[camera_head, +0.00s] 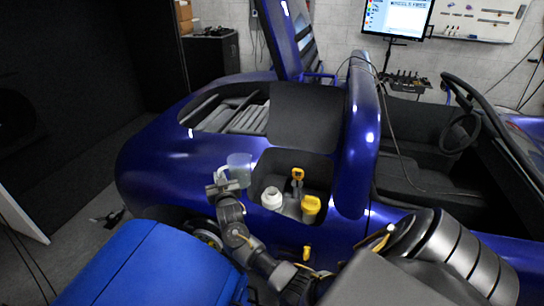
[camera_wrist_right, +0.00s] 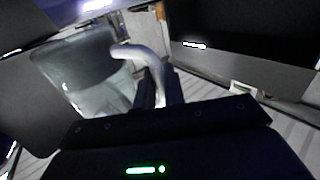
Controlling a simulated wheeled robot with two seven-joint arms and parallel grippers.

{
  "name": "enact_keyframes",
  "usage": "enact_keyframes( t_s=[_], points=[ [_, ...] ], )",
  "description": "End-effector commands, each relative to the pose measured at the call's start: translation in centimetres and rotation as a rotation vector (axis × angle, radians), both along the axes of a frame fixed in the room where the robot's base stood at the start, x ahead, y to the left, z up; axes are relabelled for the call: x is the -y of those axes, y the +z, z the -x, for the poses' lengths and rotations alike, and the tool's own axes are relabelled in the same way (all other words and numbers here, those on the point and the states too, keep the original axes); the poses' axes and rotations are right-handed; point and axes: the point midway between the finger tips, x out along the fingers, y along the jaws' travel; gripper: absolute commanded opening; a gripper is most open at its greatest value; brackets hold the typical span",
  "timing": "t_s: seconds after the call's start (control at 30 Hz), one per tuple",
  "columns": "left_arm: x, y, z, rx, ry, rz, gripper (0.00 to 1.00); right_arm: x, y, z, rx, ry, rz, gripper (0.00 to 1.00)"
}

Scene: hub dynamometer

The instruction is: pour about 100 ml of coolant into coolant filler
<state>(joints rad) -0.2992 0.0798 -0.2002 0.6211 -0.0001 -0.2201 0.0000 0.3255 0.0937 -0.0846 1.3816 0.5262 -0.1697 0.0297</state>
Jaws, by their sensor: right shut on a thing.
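My right gripper (camera_head: 222,187) is shut on the handle of a translucent measuring jug (camera_head: 239,168) and holds it in the air, about upright, over the left rim of the engine recess. In the right wrist view the clear jug (camera_wrist_right: 88,75) shows with its pale handle between the fingers (camera_wrist_right: 155,92). My left gripper is not in view.
The blue car body (camera_head: 190,155) surrounds the recess. A blue box-like surface (camera_head: 145,268) fills the lower left. A monitor (camera_head: 397,17) stands behind.

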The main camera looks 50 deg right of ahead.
Motion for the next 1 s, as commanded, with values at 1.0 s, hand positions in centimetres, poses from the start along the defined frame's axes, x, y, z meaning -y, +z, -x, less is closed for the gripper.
enact_keyframes(
  t_s=[1.0],
  points=[
    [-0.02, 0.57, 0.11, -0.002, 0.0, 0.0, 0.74, 0.61, -0.34, -0.61, 0.037, -0.068, -0.111, 0.0]
  ],
)
